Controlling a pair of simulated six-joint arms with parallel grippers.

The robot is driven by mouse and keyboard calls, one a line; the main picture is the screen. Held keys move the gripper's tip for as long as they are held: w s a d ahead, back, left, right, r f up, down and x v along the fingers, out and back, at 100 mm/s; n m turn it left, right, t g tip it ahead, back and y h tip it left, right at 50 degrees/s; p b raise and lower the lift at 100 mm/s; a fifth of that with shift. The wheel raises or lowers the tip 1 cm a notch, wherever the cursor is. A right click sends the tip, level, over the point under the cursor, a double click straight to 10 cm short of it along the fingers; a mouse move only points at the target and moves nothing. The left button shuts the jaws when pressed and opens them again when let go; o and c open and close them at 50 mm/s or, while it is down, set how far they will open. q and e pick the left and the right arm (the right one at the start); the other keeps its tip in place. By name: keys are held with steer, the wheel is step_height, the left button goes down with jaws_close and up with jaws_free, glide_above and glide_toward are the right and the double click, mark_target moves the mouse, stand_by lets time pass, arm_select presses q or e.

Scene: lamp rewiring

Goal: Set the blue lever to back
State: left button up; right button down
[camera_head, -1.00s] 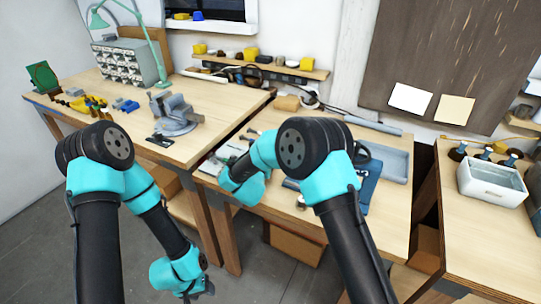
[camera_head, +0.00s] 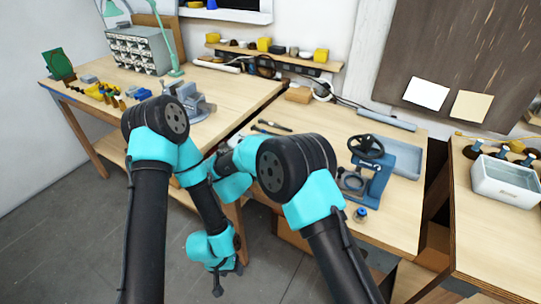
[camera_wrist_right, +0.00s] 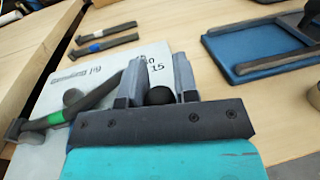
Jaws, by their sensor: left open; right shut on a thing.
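My right gripper (camera_wrist_right: 157,85) is shut on a black round knob (camera_wrist_right: 159,95), seen between its fingers in the right wrist view. The knob is over a pale panel (camera_wrist_right: 50,100) with printed marks and a "15". Whether this knob belongs to the blue lever cannot be told, as no blue shows on it and its shaft is hidden. A dark handle with a green band (camera_wrist_right: 56,118) lies across the panel, left of the gripper. In the head view my right gripper is mostly hidden by my arm. My left gripper (camera_head: 228,282) hangs low, open and empty, over the floor.
A blue press with a black wheel (camera_head: 366,147) and a blue-grey tray (camera_head: 402,160) stand to the right. A vise (camera_head: 190,102) is on the left bench.

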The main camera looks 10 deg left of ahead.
steer(key=shift+s, duration=0.2)
stand_by(0.3)
steer(key=c, duration=0.9)
jaws_free()
steer(key=shift+d, duration=0.1)
steer(key=shift+w, duration=0.1)
